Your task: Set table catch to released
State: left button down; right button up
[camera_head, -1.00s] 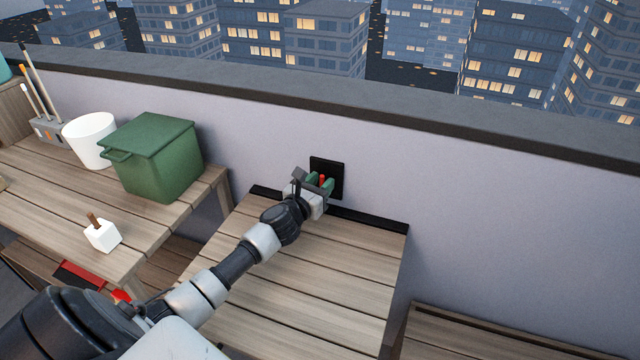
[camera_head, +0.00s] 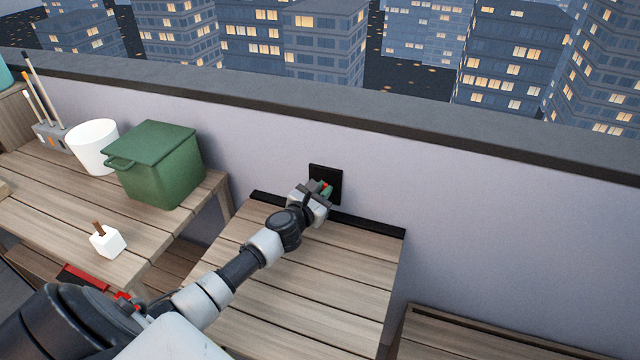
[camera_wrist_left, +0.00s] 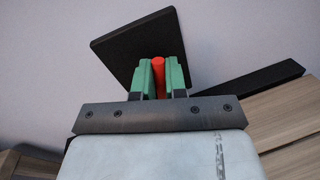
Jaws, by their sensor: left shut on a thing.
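The table catch is a red lever (camera_wrist_left: 159,75) on a black square plate (camera_head: 334,178) fixed to the wall above the slatted folding table (camera_head: 330,265). The plate also shows in the left wrist view (camera_wrist_left: 113,47). My left gripper (camera_head: 325,190) is at the plate, its green fingers (camera_wrist_left: 162,80) closed on either side of the red lever. The lever's tip shows between the fingers and its lower part is hidden by the gripper. My right gripper is not in view.
A wooden bench (camera_head: 140,225) at left holds a green lidded box (camera_head: 160,170), a white pot (camera_head: 92,148) and a white block with a brown stick (camera_head: 108,243). A black strip (camera_head: 375,225) runs along the table's wall edge. Another wooden surface (camera_head: 480,340) lies at lower right.

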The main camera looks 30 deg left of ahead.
aim_at(339, 195)
pick_arm(q)
jog(key=m+p, duration=0.1)
jog(key=p, duration=0.1)
jog(key=d+m+p, duration=0.1)
jog(key=m, duration=0.1)
jog(key=shift+w+d+g+p, duration=0.15)
jog(key=shift+d+g+p, duration=0.05)
jog(key=shift+g+p, duration=0.2)
jog(key=shift+d+f+m+p, duration=0.25)
jog(key=shift+m+p, duration=0.5)
jog(key=shift+m, duration=0.25)
jog(key=shift+w+d+f+m+g+y+p, duration=0.1)
jog(key=shift+d+f+m+g+y+p, duration=0.15)
jog(key=shift+m+p, duration=0.25)
jog(key=shift+w+d+f+m+g+y+p, duration=0.15)
jog(key=shift+m+y+p, duration=0.15)
jog(key=shift+m, duration=0.3)
jog(key=shift+d+f+m+y+p, duration=0.1)
jog(key=shift+f+m+y+p, duration=0.2)
jog(key=shift+m, duration=0.4)
jog(key=shift+d+f+m+y+p, duration=0.1)
jog(key=shift+f+m+p, duration=0.3)
jog(key=shift+m, duration=0.3)
jog(key=shift+s, duration=0.1)
jog(key=c, duration=1.2)
grip_release()
